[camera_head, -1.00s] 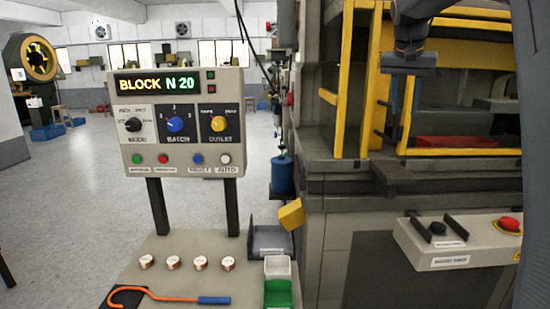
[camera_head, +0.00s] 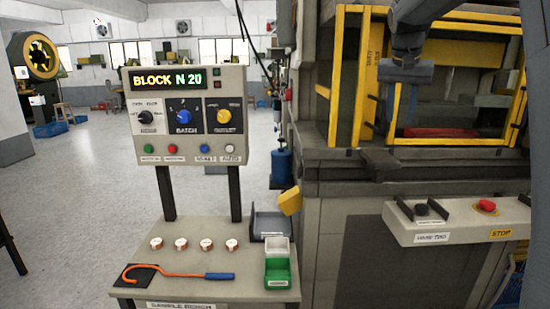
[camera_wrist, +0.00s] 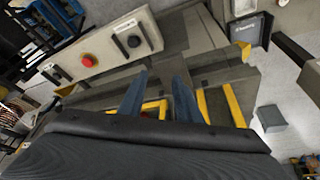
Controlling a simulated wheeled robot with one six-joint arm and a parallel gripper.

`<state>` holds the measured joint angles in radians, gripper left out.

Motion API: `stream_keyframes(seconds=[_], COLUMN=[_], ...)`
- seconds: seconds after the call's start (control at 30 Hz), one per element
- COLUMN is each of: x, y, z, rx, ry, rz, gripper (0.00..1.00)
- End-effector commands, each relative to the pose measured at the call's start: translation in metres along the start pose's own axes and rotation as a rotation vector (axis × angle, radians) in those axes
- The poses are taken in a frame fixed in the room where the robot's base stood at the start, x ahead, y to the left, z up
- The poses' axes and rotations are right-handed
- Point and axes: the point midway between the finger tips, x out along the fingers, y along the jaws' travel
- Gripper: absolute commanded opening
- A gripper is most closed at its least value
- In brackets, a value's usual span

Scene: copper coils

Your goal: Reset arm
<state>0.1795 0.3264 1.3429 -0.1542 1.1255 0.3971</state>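My arm comes down from the top right of the head view, and my gripper (camera_head: 405,74) hangs in front of the yellow-framed press (camera_head: 345,75). The copper coils (camera_head: 181,244) stand in a row on the bench (camera_head: 190,260), well away from my gripper.
A control panel (camera_head: 187,115) reading BLOCK N 20 stands behind the bench. An orange hook with blue handle (camera_head: 180,273) and a green bin (camera_head: 278,274) lie on the bench. A console with a red button (camera_head: 487,205) juts from the press. Open floor (camera_head: 70,200) lies left.

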Motion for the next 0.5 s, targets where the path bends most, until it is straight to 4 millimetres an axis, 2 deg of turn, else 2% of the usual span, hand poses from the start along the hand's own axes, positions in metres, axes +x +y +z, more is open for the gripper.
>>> stream_keyframes(seconds=[0.27, 0.37, 0.47, 0.5], x=[0.031, 0.046, 0.065, 0.073], y=[-0.012, -0.016, -0.020, -0.021], z=[0.046, 0.071, 0.105, 0.122], rx=[-0.077, -0.116, -0.161, -0.184], ry=[-0.036, -0.053, -0.078, -0.088], rz=[-0.022, -0.033, -0.046, -0.053], gripper=[0.31, 0.31, 0.31, 0.31])
